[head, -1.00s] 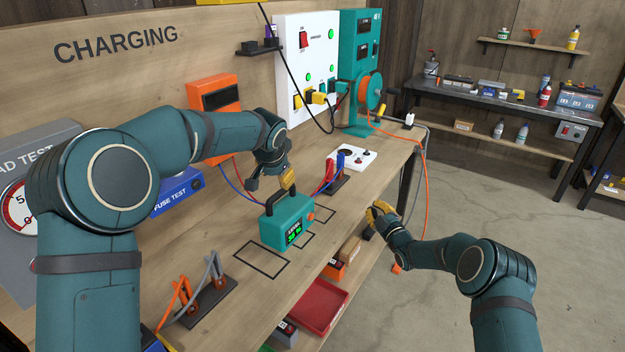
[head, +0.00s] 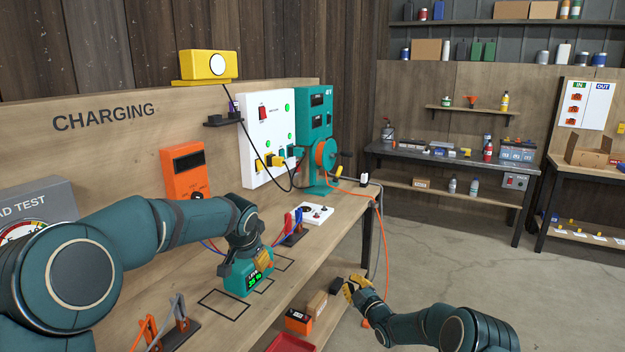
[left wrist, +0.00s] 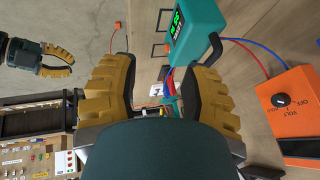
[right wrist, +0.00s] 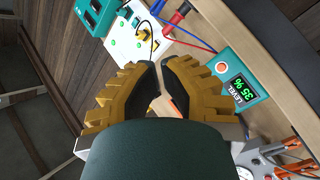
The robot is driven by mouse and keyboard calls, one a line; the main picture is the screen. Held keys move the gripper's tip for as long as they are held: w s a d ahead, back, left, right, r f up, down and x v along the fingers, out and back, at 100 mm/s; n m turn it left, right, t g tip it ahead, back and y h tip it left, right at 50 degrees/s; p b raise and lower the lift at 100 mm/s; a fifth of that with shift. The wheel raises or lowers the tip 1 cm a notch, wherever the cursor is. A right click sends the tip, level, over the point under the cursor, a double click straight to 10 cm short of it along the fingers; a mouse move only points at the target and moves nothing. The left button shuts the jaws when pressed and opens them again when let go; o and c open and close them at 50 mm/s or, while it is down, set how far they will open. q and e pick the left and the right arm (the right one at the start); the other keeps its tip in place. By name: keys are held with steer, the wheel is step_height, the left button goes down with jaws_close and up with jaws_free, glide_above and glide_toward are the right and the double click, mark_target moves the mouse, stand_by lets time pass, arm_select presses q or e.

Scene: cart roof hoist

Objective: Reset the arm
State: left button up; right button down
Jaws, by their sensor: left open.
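My left gripper (head: 265,261) is at the end of my left arm and appears in front of the upper part of a teal battery pack (head: 240,285) in the head view. In the left wrist view its yellow fingers (left wrist: 160,75) are apart with nothing between them. The pack (left wrist: 199,28) shows beyond the fingertips there. The pack's green display reads about 35 % in the right wrist view (right wrist: 236,88). My right gripper (head: 356,287) hangs beyond the bench's front edge. Its fingertips (right wrist: 160,68) are together, with no object visible between them.
Open floor (head: 460,260) lies to the right.

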arm_select(q)
steer(key=s+d+f+n+g+h, duration=0.25)
steer(key=s+f, duration=0.55)
steer(key=f, duration=0.4)
steer(key=s+d+f+n+g+h, duration=0.1)
steer(key=s+d+f+h, duration=0.15)
steer(key=s+f, duration=0.85)
arm_select(e)
steer(key=s+a+f+m+g+h, duration=0.15)
steer(key=s+f+m+g, duration=0.35)
steer(key=s, duration=0.5)
steer(key=s+f+m+g+h, duration=0.25)
steer(key=s+f+m, duration=0.25)
steer(key=s+f, duration=0.4)
arm_select(q)
steer(key=s+f+n, duration=0.2)
steer(key=s+f, duration=0.2)
steer(key=s, duration=0.4)
steer(key=s+f+n+y, duration=0.1)
steer(key=s+f, duration=0.3)
steer(key=s, duration=0.4)
steer(key=shift+f+n+g, duration=0.35)
steer(key=shift+f+n, duration=0.05)
steer(key=shift+n, duration=0.25)
arm_select(e)
steer(key=s+m+g, duration=0.6)
steer(key=s+g, duration=0.1)
steer(key=s, duration=2.1)
steer(key=shift+a+r, duration=0.25)
steer(key=shift+a, duration=0.2)
